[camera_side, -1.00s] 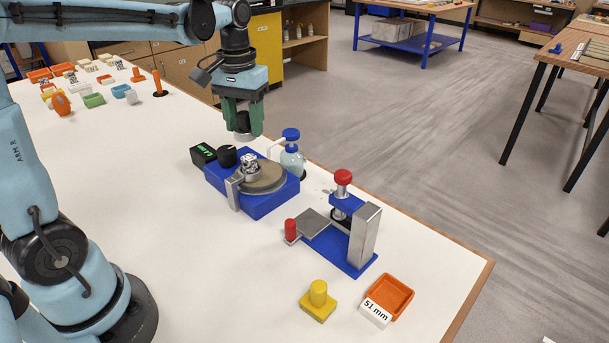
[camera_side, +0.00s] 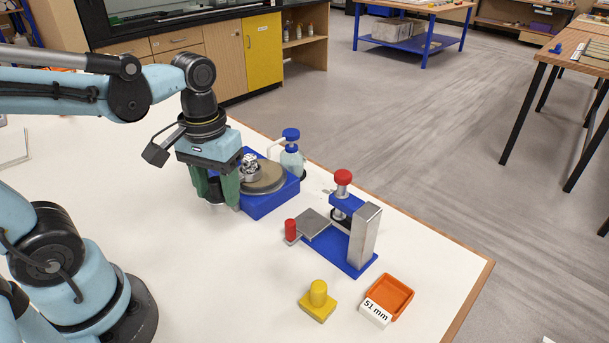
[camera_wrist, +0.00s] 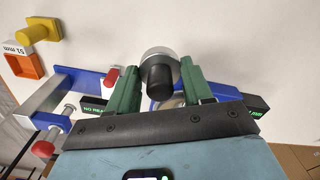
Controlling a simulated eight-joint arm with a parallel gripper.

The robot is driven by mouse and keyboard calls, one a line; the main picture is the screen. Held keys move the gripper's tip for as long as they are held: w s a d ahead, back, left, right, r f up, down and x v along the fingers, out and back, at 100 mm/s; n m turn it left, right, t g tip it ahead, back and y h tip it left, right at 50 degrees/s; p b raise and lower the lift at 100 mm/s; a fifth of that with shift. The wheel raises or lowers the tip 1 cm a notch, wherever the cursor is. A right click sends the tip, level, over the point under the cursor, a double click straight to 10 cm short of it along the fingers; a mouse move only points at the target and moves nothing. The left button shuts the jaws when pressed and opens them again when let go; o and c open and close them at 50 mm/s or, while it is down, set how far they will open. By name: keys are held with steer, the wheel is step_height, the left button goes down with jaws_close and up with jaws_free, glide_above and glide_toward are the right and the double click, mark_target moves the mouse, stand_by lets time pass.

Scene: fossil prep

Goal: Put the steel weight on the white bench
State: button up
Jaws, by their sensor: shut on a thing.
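The steel weight (camera_wrist: 158,53), a silver disc with a black knob (camera_wrist: 160,79), is between the green fingers of my gripper (camera_wrist: 158,73) in the wrist view. My gripper (camera_side: 218,195) is shut on the weight by its knob. In the side view the weight's dark part (camera_side: 214,189) shows between the fingers, low over the white bench (camera_side: 240,285) and left of the blue grinding machine. I cannot tell whether the weight touches the bench.
The blue grinding machine (camera_side: 265,204) with its round plate is close to my gripper's right. The front bench is clear.

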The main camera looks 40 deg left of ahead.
glide_above(204, 214)
step_height(204, 214, down, 7)
steer(key=shift+f, duration=2)
steer(key=shift+f, duration=0.15)
steer(key=o, duration=1.4)
step_height(204, 214, up, 12)
steer(key=w+d+m+t, duration=0.1)
steer(key=d+t, duration=0.1)
steer(key=d, duration=0.2)
steer(key=w+d+m+t, duration=0.1)
steer(key=d+m+t, duration=0.1)
steer(key=d, duration=0.2)
steer(key=w+d+r+m+t, duration=0.1)
steer(key=d+t, duration=0.2)
steer(key=d, duration=0.1)
steer(key=shift+w+d+m, duration=0.1)
steer(key=shift+w+m, duration=0.1)
steer(key=shift+m, duration=0.1)
